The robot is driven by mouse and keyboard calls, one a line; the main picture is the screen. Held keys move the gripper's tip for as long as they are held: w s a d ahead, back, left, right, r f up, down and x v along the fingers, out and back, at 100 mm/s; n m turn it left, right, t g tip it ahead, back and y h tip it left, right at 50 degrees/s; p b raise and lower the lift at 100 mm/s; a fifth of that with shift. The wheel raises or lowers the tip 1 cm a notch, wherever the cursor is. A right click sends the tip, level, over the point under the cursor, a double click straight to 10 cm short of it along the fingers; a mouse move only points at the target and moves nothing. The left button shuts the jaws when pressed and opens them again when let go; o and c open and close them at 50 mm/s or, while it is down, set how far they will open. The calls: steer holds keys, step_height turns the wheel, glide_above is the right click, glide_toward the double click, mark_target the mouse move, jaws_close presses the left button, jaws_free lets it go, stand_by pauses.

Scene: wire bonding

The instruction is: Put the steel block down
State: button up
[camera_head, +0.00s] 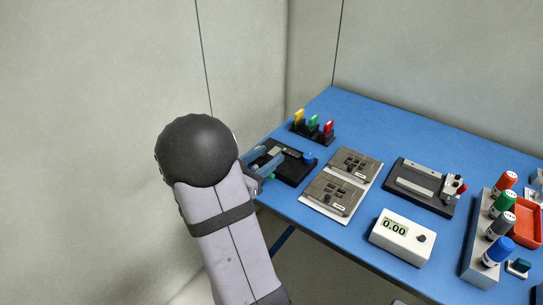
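My gripper (264,164) is small in view at the left end of the blue table, partly hidden behind my own arm. Its blue-grey fingers are over the left part of a black fixture (296,175) with a blue knob (309,157). A small grey piece shows between or beside the fingers; I cannot tell whether it is the steel block or part of the fixture. Whether the fingers are open or shut on something is too small to tell. I cannot make out a steel block for certain elsewhere.
Yellow, green and red items stand in a black rack (313,134) behind the fixture. A white board with grey plates (333,195), a dark device (420,187) and a white "0.00" meter (402,237) lie to the right. A rack of coloured bottles (483,254) stands far right. The table's back is clear.

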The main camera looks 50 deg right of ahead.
steer(key=shift+r, duration=0.1)
steer(key=shift+r+p, duration=0.25)
steer(key=shift+p, duration=0.1)
step_height(320, 180, up, 7)
steer(key=w+a+n+p, duration=0.2)
steer(key=p, duration=1.1)
steer(key=a+f+y+p, duration=0.1)
steer(key=s+a+f+m+y+p, duration=0.1)
steer(key=f+p, duration=0.1)
steer(key=a+f+m+p, duration=0.1)
steer(key=shift+s+f+y+p, duration=0.2)
steer(key=shift+s+y+p, duration=0.15)
steer(key=shift+s+y, duration=0.05)
steer(key=shift+s+p+x, duration=0.2)
steer(key=shift+p+x, duration=1.2)
steer(key=shift+x, duration=1.8)
steer(key=shift+d+f, duration=0.15)
steer(key=shift+d, duration=0.35)
